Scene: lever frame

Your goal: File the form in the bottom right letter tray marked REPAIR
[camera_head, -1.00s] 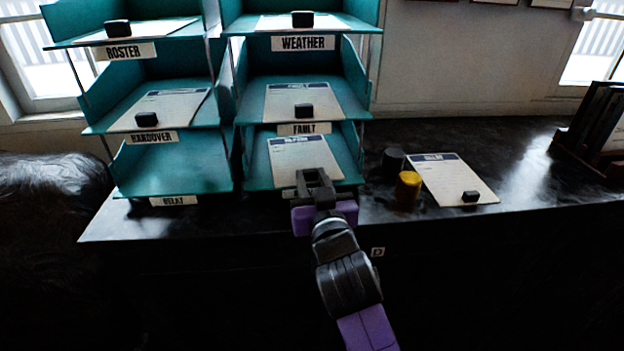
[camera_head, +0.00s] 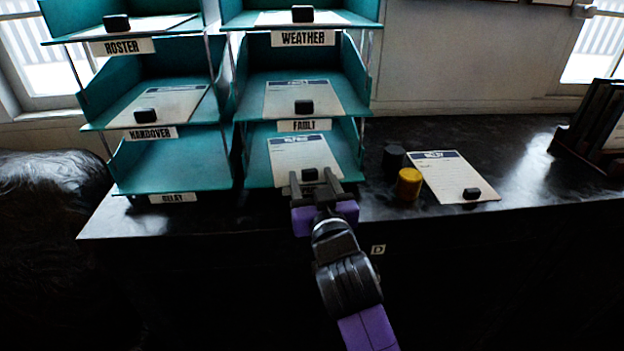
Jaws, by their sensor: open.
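A white form with a dark header band (camera_head: 301,151) lies in the bottom right letter tray (camera_head: 258,172). A small black block (camera_head: 310,174) is at the form's near end, between my gripper's fingers in the picture. My gripper (camera_head: 316,182) is open at the tray's front edge, its fingers spread to either side of the block. Whether the fingers touch the form is hard to tell. The tray's own label is hidden behind my gripper. Another form (camera_head: 450,172) with a black block (camera_head: 472,193) lies on the dark counter to the right.
Above is the FAULT tray (camera_head: 250,104), with a form and black block. The DELAY tray (camera_head: 175,172) at bottom left is empty. A yellow cylinder (camera_head: 409,185) and a black one (camera_head: 393,159) stand right of the trays. Dark upright items (camera_head: 597,125) stand far right.

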